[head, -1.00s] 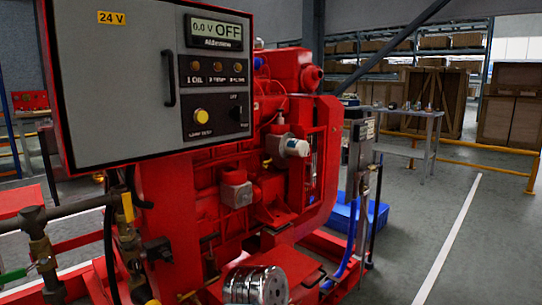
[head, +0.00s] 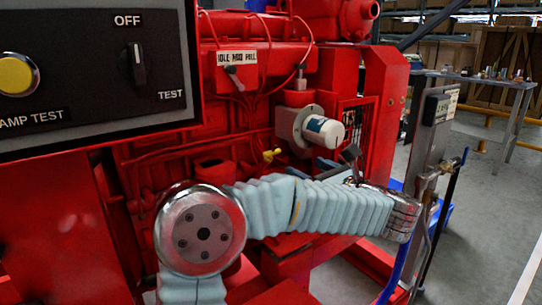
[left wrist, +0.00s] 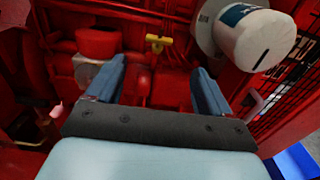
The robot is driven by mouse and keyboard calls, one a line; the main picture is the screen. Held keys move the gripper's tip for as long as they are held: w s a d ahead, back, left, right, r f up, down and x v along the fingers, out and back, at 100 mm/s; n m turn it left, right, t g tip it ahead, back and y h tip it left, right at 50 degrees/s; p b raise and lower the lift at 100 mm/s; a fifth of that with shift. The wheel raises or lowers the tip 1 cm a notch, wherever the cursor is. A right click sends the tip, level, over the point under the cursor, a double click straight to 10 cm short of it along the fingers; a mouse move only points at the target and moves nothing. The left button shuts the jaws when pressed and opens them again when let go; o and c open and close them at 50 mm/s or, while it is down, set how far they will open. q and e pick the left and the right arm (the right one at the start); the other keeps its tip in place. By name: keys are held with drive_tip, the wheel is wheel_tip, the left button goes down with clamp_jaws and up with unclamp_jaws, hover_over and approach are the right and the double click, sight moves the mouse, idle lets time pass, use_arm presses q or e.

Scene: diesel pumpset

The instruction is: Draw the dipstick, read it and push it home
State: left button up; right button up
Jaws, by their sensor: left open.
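The dipstick shows as a small yellow T-shaped handle (head: 271,155) low on the side of the red engine (head: 240,100), to the left of the white filter. The handle looks apart from both fingers. My right gripper is not in view.
The white cylindrical filter (head: 325,130) sticks out right of the handle, and it looms close in the left wrist view (left wrist: 255,36). A round red cap (left wrist: 97,42) is at the left. Open floor lies at the right.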

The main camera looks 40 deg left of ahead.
sight(273, 152)
use_arm(q)
drive_tip(key=p+x, duration=0.2)
drive_tip(key=x, duration=1.1)
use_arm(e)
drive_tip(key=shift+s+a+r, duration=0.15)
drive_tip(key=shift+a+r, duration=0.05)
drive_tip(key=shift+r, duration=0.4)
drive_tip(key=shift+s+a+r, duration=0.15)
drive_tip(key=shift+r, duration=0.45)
use_arm(q)
drive_tip(key=shift+d, duration=0.1)
drive_tip(key=shift+f, duration=0.1)
clamp_jaws()
drive_tip(key=s+d+r+b, duration=0.2)
drive_tip(key=d+r, duration=0.4)
drive_tip(key=r, duration=0.2)
drive_tip(key=shift+r, duration=0.35)
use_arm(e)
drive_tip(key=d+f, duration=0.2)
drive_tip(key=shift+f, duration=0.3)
use_arm(q)
drive_tip(key=shift+d, duration=0.15)
unclamp_jaws()
